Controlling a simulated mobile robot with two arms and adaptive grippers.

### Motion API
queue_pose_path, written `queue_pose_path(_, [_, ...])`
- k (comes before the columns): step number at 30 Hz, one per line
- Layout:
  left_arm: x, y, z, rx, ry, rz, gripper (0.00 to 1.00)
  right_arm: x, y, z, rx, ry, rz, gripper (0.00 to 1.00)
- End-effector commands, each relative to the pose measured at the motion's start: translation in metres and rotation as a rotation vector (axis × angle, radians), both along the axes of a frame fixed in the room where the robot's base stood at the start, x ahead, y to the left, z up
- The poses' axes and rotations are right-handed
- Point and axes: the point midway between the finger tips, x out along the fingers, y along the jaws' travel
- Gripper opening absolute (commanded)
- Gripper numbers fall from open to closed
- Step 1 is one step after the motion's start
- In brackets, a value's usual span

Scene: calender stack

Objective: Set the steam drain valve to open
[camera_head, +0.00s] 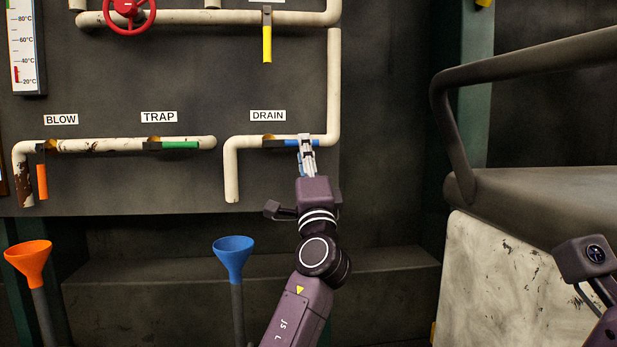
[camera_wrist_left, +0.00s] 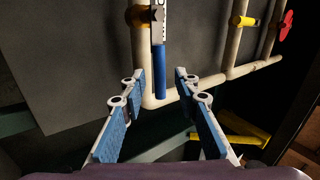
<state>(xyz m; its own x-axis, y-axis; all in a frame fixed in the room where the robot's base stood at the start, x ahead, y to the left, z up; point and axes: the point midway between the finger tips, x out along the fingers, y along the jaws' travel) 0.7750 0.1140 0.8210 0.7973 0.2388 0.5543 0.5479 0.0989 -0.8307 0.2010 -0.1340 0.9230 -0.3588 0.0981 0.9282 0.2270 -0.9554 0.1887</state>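The drain valve sits on the cream pipe (camera_head: 233,160) under the DRAIN label (camera_head: 268,115). Its blue handle (camera_head: 291,143) lies horizontal, along the pipe's horizontal run. My left gripper (camera_head: 306,140) is at the handle's outer part and hides a piece of it. In the left wrist view the blue handle (camera_wrist_left: 161,75) shows between the two spread fingers (camera_wrist_left: 160,78), with gaps on both sides. The left gripper is open. Whether the handle is fully between the fingertips or just beyond them is hard to tell. My right gripper is not in view.
Left of it are the TRAP valve's green handle (camera_head: 181,145), horizontal, and the BLOW valve's orange handle (camera_head: 42,182), hanging down. A yellow handle (camera_head: 267,44) and red wheel (camera_head: 129,12) are above. Blue (camera_head: 233,257) and orange (camera_head: 29,259) funnels stand below. A dark railing (camera_head: 530,70) is right.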

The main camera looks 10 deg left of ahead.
Motion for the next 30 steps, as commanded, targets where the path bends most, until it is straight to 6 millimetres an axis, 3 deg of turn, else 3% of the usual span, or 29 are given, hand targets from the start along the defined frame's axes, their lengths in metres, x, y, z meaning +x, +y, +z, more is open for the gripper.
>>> queue_pose_path(9, [-0.046, -0.013, -0.033, -0.003, 0.001, -0.002, 0.29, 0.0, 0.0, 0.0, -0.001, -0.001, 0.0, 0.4])
queue_pose_path(15, [-0.063, -0.019, -0.045, -0.002, 0.001, 0.0, 0.29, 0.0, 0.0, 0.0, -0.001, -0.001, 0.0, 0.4])
queue_pose_path(30, [-0.067, -0.022, -0.049, -0.006, 0.001, -0.023, 0.29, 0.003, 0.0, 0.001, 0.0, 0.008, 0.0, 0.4])
